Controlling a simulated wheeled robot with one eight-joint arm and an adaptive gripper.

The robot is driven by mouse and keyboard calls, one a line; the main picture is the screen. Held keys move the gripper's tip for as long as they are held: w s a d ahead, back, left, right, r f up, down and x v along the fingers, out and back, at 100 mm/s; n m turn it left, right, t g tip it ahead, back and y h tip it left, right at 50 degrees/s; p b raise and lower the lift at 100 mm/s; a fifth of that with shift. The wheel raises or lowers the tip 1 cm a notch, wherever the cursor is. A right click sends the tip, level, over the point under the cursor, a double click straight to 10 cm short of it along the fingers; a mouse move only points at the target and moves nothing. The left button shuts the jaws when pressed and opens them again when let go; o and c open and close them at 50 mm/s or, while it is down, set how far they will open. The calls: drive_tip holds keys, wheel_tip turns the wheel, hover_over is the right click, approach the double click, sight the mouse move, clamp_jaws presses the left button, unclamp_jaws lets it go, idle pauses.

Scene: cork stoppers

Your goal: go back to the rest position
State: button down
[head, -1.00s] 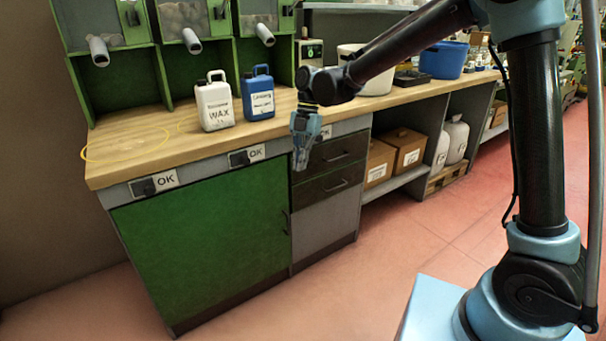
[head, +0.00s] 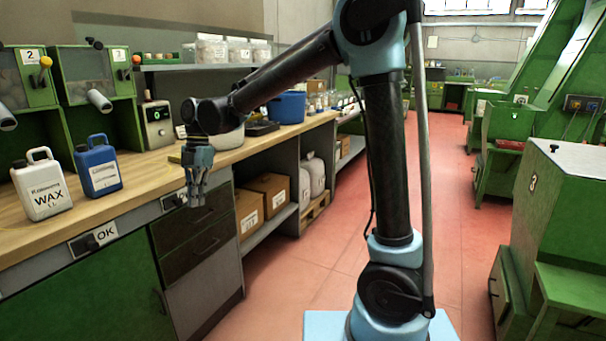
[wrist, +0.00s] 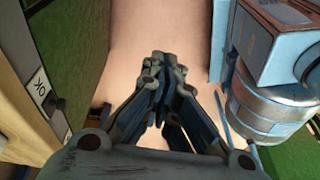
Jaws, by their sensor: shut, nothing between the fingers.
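My gripper (head: 194,200) hangs pointing down in front of the workbench's drawers in the head view. It is shut and empty, apart from the bench. In the wrist view my gripper (wrist: 163,88) shows its fingers together with nothing between them, over bare floor. My arm is bent, with the upper link reaching out to the left from the column.
The wooden bench top (head: 140,172) carries a white wax jug (head: 42,187), a blue jug (head: 98,167) and a blue tub (head: 287,107). Cardboard boxes (head: 270,192) sit on a shelf below. Red floor (head: 450,215) is clear on the right, beside green machines (head: 572,195).

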drive_tip(key=w+d+m+t, duration=0.2)
drive_tip(key=d+m, duration=0.6)
drive_tip(key=d, duration=0.8)
drive_tip(key=w+d+m+t, duration=0.15)
drive_tip(key=d+m, duration=0.55)
drive_tip(key=d, duration=0.9)
drive_tip(key=s+d+f+m+t, duration=0.1)
drive_tip(key=s+d+f+m, duration=0.4)
drive_tip(key=d+m, duration=0.3)
drive_tip(key=s+d+f+m+t, duration=0.1)
drive_tip(key=s+d+f+m, duration=0.5)
drive_tip(key=d, duration=0.5)
drive_tip(key=shift+s+d+f+m+h, duration=0.25)
drive_tip(key=shift+m+h, duration=0.15)
drive_tip(key=shift+m, duration=0.6)
drive_tip(key=shift+w+a, duration=0.1)
